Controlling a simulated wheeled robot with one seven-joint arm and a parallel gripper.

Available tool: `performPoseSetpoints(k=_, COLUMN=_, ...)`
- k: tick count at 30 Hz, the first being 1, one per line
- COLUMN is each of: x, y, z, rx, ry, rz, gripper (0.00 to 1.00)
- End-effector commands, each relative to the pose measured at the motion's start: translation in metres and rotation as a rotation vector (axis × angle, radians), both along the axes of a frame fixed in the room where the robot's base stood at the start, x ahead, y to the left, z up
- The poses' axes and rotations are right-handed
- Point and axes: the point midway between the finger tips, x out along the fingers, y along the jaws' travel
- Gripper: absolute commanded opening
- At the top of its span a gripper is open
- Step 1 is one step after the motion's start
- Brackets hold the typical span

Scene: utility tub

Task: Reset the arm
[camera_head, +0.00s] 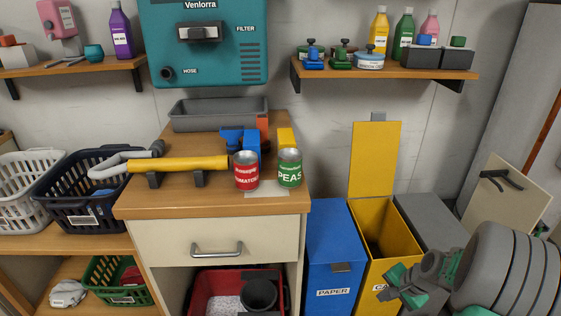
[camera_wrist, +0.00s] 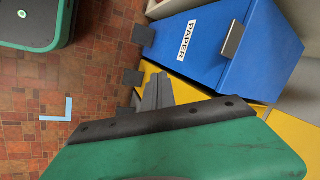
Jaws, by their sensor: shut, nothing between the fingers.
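My gripper (camera_head: 391,284) shows at the lower right of the head view, on my grey arm, in front of the yellow bin. It is shut and empty. In the wrist view its dark fingers (camera_wrist: 158,92) point up past my green and black gripper body, with the blue paper bin and a yellow bin edge behind them. My gripper is well to the right of the cabinet and touches nothing that I can make out.
The blue paper bin (camera_head: 333,262), the open yellow bin (camera_head: 385,215) and a grey bin (camera_head: 432,222) stand close by my gripper. A red can (camera_head: 246,172) and a green can (camera_head: 289,170) stand on the wooden cabinet top (camera_head: 150,205).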

Motion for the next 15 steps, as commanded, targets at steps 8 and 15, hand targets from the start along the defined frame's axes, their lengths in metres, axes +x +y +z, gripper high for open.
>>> performPoseSetpoints(k=8, x=-0.038, y=0.110, z=0.249, rx=-0.319, ry=-0.003, rz=0.548, gripper=0.00)
performPoseSetpoints(k=15, x=-0.105, y=0.165, z=0.361, rx=-0.487, ry=-0.033, rz=0.874, gripper=0.00)
